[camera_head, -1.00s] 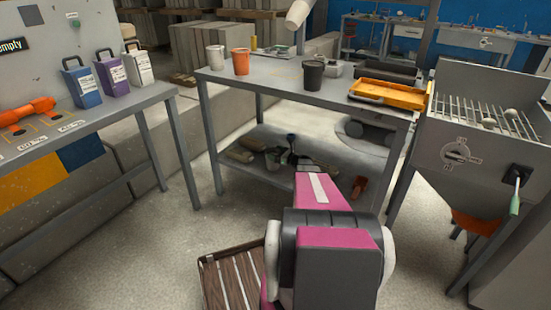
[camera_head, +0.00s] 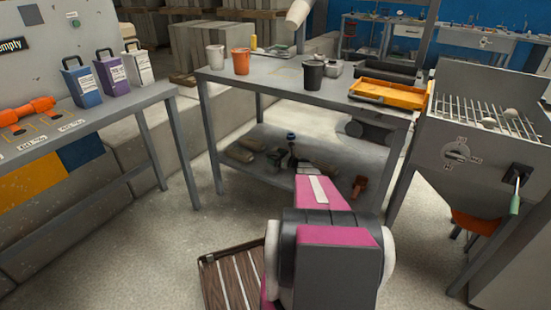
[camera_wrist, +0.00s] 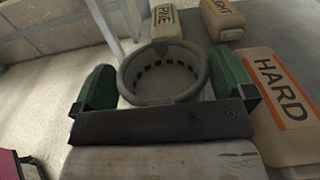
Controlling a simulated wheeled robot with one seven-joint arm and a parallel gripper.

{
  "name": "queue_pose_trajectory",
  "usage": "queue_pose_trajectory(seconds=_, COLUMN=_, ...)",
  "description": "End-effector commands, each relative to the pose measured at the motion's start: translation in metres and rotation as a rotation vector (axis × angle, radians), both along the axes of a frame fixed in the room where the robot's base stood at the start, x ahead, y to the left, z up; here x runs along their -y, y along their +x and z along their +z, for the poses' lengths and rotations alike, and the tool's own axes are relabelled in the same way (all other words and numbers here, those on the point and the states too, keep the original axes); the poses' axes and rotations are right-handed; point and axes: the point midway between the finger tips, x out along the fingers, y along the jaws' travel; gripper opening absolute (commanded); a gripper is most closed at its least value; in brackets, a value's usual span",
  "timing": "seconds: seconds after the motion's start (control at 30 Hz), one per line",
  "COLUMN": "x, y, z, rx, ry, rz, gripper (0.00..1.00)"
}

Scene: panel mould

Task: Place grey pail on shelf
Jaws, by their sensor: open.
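A grey pail (camera_wrist: 172,72), seen from above, stands upright in the wrist view with its open rim towards me and a row of dark slots inside. My gripper (camera_wrist: 167,68) is open around it. One green finger is on the left of the pail and the other is on the right, with narrow gaps showing. I cannot tell whether either finger touches it. In the head view the lower shelf (camera_head: 325,150) under the middle table holds several small things, and my arm hides part of it. My gripper is too small and dark there to make out.
Labelled bags, one marked HARD (camera_wrist: 280,90), lie close on the right of the pail. On the tabletop stand a white pail (camera_head: 215,57), an orange pail (camera_head: 240,62), a dark pail (camera_head: 313,74) and a yellow tray (camera_head: 390,94).

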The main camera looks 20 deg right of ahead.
Motion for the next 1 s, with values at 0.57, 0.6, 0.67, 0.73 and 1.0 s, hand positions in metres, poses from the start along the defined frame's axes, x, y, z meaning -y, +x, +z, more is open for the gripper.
queue_pose_trajectory(seconds=0.57, x=0.062, y=-0.081, z=0.0, rx=-0.001, ry=0.0, rz=-0.002, gripper=1.0)
queue_pose_trajectory(seconds=0.6, x=0.065, y=-0.084, z=0.0, rx=-0.001, ry=0.0, rz=-0.002, gripper=1.0)
queue_pose_trajectory(seconds=0.67, x=0.068, y=-0.088, z=0.0, rx=-0.001, ry=0.001, rz=-0.001, gripper=1.0)
queue_pose_trajectory(seconds=0.73, x=0.07, y=-0.091, z=0.0, rx=-0.001, ry=-0.001, rz=0.0, gripper=1.0)
queue_pose_trajectory(seconds=1.0, x=0.016, y=-0.103, z=0.014, rx=0.004, ry=-0.167, rz=0.119, gripper=1.0)
